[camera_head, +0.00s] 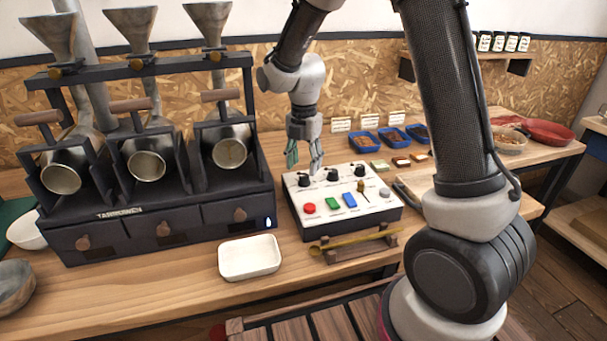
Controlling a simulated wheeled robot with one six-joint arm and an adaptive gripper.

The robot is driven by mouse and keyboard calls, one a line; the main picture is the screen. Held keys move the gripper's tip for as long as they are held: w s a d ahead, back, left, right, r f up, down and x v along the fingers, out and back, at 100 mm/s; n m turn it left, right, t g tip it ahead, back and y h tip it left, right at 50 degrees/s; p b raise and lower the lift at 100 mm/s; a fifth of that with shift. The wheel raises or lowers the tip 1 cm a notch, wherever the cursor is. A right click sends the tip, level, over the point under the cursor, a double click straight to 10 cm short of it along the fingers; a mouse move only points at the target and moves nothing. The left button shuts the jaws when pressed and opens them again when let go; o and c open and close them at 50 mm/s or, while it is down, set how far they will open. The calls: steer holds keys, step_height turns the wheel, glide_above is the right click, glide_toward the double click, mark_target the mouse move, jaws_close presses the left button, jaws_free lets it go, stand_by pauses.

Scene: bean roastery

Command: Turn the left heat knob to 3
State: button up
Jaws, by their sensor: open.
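A control box (376,209) with a white top and dark sides stands on the bench right of the roaster. Three black knobs sit along its back: the left knob (304,180), the middle knob (331,174) and the right knob (359,171). The scale marks and the left knob's setting are too small to read. My gripper (304,164) points down above the back left of the box, close to the left knob. Its fingers are apart, with nothing seen between them. I cannot tell whether a finger touches the knob.
A roaster (150,216) with three drums stands close on the left. A white tray (249,272) and a scoop on a rest (352,241) lie in front.

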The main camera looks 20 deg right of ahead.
mark_target(304, 176)
step_height(304, 176, down, 4)
steer(key=shift+f, duration=0.1)
steer(key=c, duration=1.1)
steer(key=shift+o, duration=0.2)
